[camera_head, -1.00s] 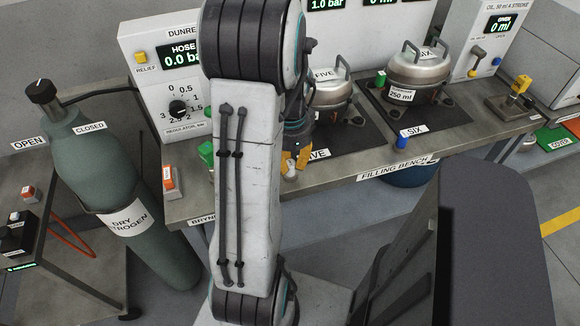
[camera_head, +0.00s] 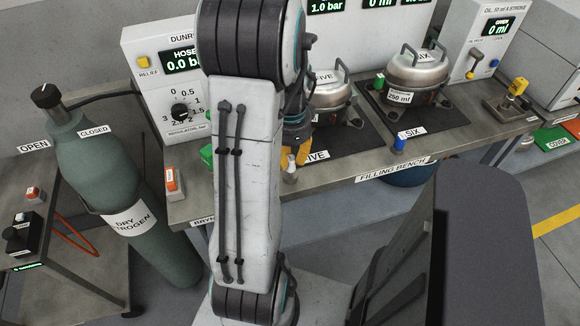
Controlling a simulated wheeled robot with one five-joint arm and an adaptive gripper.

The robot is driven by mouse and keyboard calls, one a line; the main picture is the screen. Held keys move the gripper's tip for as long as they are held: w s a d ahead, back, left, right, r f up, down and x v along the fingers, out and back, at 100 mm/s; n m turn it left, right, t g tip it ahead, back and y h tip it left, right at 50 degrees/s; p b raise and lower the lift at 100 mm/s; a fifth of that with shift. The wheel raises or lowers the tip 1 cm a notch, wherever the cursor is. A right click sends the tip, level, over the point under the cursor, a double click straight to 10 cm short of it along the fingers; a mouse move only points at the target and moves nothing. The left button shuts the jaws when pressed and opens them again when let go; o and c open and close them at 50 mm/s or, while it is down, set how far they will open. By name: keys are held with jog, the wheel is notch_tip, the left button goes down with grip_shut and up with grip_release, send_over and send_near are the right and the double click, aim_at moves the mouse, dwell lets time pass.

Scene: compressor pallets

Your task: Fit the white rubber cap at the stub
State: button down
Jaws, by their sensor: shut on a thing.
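My gripper (camera_head: 297,157), with orange fingers, is at the front of the filling bench beside the FIVE label. It is mostly hidden behind my arm. A small pale piece (camera_head: 291,174) shows at the fingertips and looks like the white rubber cap, though it is too small to be sure. The gripper is shut on it. The steel compressor marked FIVE (camera_head: 332,98) stands just behind and right of the gripper, partly covered by my arm. I cannot make out the stub or whether the cap touches it.
Compressor SIX (camera_head: 418,72) stands to the right on a dark mat. A green block (camera_head: 207,154) and an orange-white switch (camera_head: 174,183) are on the bench's left. A dry nitrogen cylinder (camera_head: 105,170) stands left. A small blue piece (camera_head: 399,143) is near the SIX label.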

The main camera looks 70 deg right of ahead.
jog(key=shift+r+p, duration=1.2)
jog(key=shift+r, duration=0.45)
jog(key=shift+r, duration=0.15)
